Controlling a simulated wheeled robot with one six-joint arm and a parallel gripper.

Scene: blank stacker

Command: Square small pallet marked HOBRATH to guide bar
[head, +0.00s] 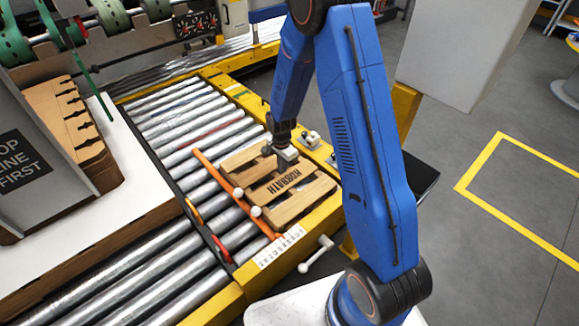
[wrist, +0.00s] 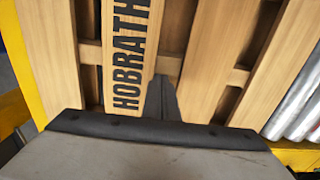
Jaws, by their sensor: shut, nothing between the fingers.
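The small wooden pallet (head: 297,186) marked HOBRATH lies on the rollers at the near right end of the roller bed. The orange guide bar (head: 213,172) runs diagonally along the pallet's left side, with white knobs on it. The pallet sits slightly turned against the bar; whether they touch is unclear. My gripper (head: 286,157) is shut and empty, over the pallet's far part. In the wrist view the pallet (wrist: 205,60) fills most of the picture, and my gripper's dark fingers (wrist: 160,100) point at a gap beside the lettered board. Whether the fingers touch the wood is unclear.
A yellow frame (head: 325,213) edges the rollers, with a white scale (head: 279,247) and a crank handle (head: 316,254) at the near corner. Stacked brown blanks (head: 75,125) stand on a white table at left. Open rollers (head: 180,115) lie beyond the bar.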

